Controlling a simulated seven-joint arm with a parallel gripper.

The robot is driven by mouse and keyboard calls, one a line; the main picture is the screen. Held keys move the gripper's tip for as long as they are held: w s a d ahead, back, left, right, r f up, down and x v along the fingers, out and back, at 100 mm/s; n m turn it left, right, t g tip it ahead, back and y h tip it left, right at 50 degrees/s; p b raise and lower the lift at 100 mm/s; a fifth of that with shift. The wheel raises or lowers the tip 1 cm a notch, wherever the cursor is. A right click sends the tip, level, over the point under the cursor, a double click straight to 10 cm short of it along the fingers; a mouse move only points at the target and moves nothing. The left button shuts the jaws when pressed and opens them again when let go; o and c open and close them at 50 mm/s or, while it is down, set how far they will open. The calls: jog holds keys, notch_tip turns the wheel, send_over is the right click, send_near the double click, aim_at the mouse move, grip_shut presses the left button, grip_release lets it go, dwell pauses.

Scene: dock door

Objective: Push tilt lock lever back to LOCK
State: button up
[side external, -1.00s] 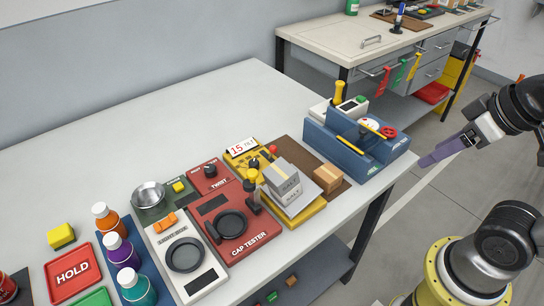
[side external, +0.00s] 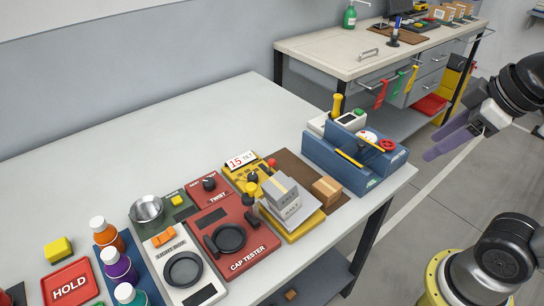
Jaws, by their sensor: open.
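The yellow tilt unit (side external: 234,175) stands mid-table, with a "15 TILT" sign (side external: 240,159) at its back. Its grey tilted plate (side external: 309,218) carries stacked grey boxes (side external: 285,196). I cannot tell which is the tilt lock lever, and LOCK lettering is not readable. My gripper (side external: 446,146), with purple fingers, is open and empty. It hangs in the air right of the table, far from the tilt unit.
A blue bin-like station (side external: 340,177) with yellow handles and a red wheel stands between my gripper and the tilt unit. A brown box (side external: 326,190) sits beside the tilt unit. The red cap tester (side external: 253,247) is to its left. The rear left tabletop is clear.

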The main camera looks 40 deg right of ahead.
jog(key=w+a+r+n+g, duration=0.1)
jog(key=w+a+r+n, duration=0.1)
jog(key=w+r+n, duration=0.6)
jog(key=n+g, duration=0.2)
jog(key=g, duration=0.3)
send_over(270, 166)
jog(key=d, duration=0.1)
notch_tip(270, 166, down, 13)
jog(key=f, duration=1.3)
jog(key=shift+w+f, duration=0.2)
jog(key=shift+f, duration=0.2)
grip_shut()
